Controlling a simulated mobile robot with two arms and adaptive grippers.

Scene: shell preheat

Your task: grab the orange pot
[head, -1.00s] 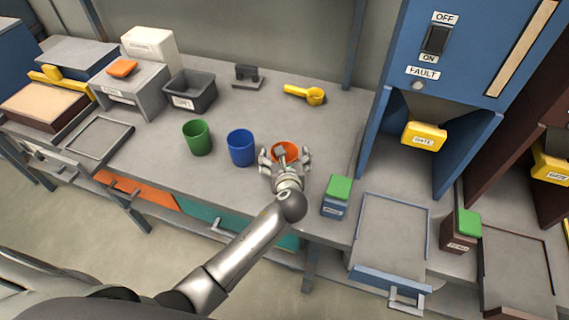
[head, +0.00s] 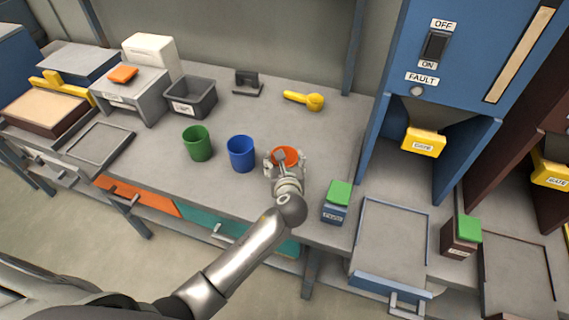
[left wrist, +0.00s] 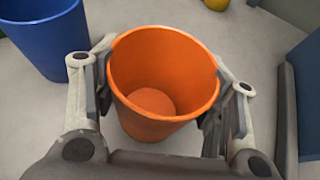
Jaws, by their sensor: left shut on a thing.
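The orange pot (head: 286,154) stands on the grey bench, to the right of the blue pot, partly hidden by my left gripper. In the left wrist view the orange pot (left wrist: 163,72) is upright, open at the top and empty. My left gripper (head: 285,163) comes at it from the front. Its fingers lie on both sides of the pot in the left wrist view (left wrist: 163,105), and it is shut on the pot. I cannot tell whether the pot touches the bench. My right gripper is not in view.
A blue pot (head: 241,153) stands close on the left, with a green pot (head: 197,143) further left. A small blue box with a green top (head: 337,201) stands at the right. A yellow scoop (head: 304,100) lies behind. The bench between is clear.

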